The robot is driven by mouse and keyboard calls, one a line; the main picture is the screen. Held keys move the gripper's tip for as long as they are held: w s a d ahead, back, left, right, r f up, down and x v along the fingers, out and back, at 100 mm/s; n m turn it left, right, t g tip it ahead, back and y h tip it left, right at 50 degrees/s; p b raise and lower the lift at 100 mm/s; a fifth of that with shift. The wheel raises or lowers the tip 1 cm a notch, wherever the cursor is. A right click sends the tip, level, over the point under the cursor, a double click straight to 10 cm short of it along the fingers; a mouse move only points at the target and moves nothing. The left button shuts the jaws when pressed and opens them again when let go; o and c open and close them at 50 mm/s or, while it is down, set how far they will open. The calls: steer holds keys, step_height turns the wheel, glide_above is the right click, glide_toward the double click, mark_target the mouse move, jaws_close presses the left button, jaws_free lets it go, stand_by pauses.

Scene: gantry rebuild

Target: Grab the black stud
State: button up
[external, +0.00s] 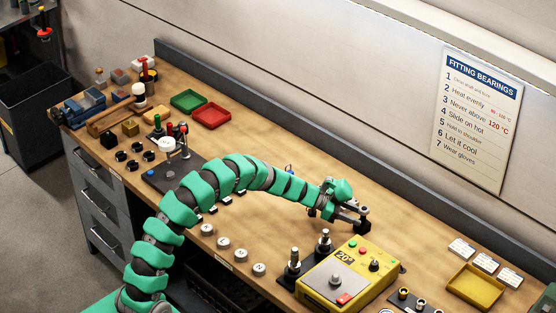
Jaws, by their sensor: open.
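My gripper (354,217) is low over the right half of the bench, behind the yellow heater box. Its jaws are open. A small black piece with a rounded top (363,212), which looks like the black stud, is right at the fingertips. I cannot tell whether it stands between the jaws or just beyond them, or whether they touch it. Its lower part is partly hidden by the dark fingers.
The yellow heater box (335,288) stands just in front of my gripper. Two metal posts (293,262) (324,243) stand left of it. Several round white pieces (241,255) line the front edge. Green (188,101) and red (211,116) trays lie farther left. The bench behind my arm is mostly clear.

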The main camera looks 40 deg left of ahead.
mark_target(367, 222)
steer(key=shift+r+x, duration=0.15)
steer(key=shift+x, duration=1.2)
steer(key=shift+r+x, duration=0.1)
steer(key=shift+x, duration=1.25)
steer(key=shift+w, duration=0.15)
jaws_close()
